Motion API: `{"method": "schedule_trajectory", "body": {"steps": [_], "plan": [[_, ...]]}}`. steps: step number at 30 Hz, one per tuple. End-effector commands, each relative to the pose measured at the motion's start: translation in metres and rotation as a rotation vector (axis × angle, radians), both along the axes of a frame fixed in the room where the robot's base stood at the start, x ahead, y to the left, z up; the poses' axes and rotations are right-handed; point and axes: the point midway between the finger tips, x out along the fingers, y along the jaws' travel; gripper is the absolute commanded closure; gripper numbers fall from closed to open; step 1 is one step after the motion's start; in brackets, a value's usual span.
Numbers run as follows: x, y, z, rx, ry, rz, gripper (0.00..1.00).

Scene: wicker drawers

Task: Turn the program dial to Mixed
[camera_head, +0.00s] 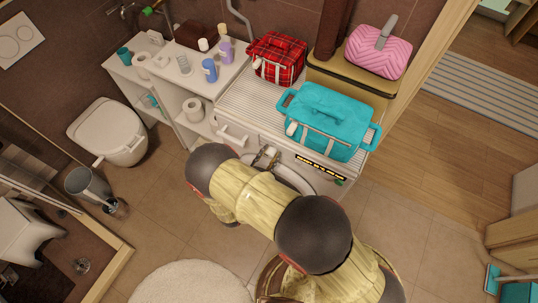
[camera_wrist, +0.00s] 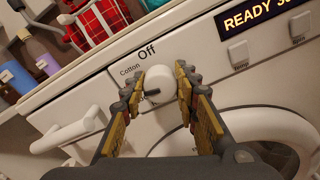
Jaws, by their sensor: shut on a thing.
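The program dial (camera_wrist: 158,86) is a round white knob with a dark pointer mark, on the front panel of the washing machine (camera_wrist: 118,66). In the wrist view the words "Off" and "Cotton" show above and to the left of the dial; other labels are hidden. My gripper (camera_wrist: 158,88) has its yellow-padded fingers on both sides of the dial and is shut on it. In the head view my gripper (camera_head: 266,157) is at the machine's front, and the dial is hard to make out. The display (camera_wrist: 262,15) reads "READY" with cut-off digits.
Two labelled buttons (camera_wrist: 239,54) sit right of the dial, and the round door (camera_wrist: 270,130) is below. A drawer handle (camera_wrist: 68,132) juts out at left. A teal bag (camera_head: 325,122) and a red plaid bag (camera_head: 277,58) stand on top.

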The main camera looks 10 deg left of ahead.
Motion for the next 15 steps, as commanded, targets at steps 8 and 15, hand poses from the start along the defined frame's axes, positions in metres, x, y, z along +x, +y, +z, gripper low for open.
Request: {"method": "schedule_trajectory", "body": {"steps": [8,15], "plan": [[-0.0001,0.0001,-0.0002,-0.001,0.001,0.000,0.57],[-0.0001,0.0001,-0.0001,-0.002,0.001,0.000,0.51]]}}
